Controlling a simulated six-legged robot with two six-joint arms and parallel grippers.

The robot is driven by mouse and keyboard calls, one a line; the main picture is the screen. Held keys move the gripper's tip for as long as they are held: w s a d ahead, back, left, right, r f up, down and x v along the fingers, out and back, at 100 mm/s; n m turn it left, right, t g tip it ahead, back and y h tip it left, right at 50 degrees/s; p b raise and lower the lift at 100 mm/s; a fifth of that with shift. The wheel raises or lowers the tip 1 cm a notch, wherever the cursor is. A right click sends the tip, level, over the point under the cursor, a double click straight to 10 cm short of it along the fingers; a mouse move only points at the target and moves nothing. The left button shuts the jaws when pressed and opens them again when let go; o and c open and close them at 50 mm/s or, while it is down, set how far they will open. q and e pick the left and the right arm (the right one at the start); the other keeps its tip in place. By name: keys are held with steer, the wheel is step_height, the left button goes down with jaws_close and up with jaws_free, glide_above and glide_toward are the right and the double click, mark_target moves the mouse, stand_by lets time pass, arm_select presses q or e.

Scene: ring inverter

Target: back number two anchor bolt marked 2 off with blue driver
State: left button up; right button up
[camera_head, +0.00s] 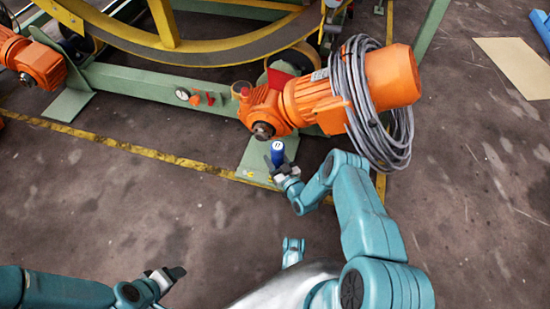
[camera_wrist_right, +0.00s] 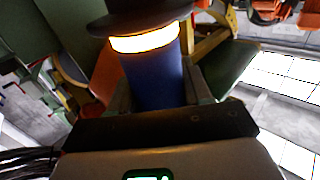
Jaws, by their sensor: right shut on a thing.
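The blue driver (camera_head: 277,152) stands upright in my right gripper (camera_head: 282,171), above the green foot plate (camera_head: 254,163) below the orange motor. In the right wrist view the driver's blue body (camera_wrist_right: 153,78) sits between the fingers, with a bright white band and a dark wide part above it. My right gripper is shut on the driver. Small yellow marks show on the foot plate beside the gripper. The anchor bolt marked 2 cannot be made out; the driver and gripper may cover it. My left gripper (camera_head: 168,279) is at the lower left, empty, with its fingers apart.
An orange gear motor (camera_head: 300,101) with a coiled grey cable (camera_head: 368,110) stands close behind the right gripper. A green beam (camera_head: 150,87) and yellow ring (camera_head: 200,45) run across the back. Open floor lies at left, front and right.

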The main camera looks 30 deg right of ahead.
steer(key=shift+r, duration=0.1)
stand_by(0.4)
steer(key=shift+r+p, duration=2.1)
steer(key=shift+r, duration=0.4)
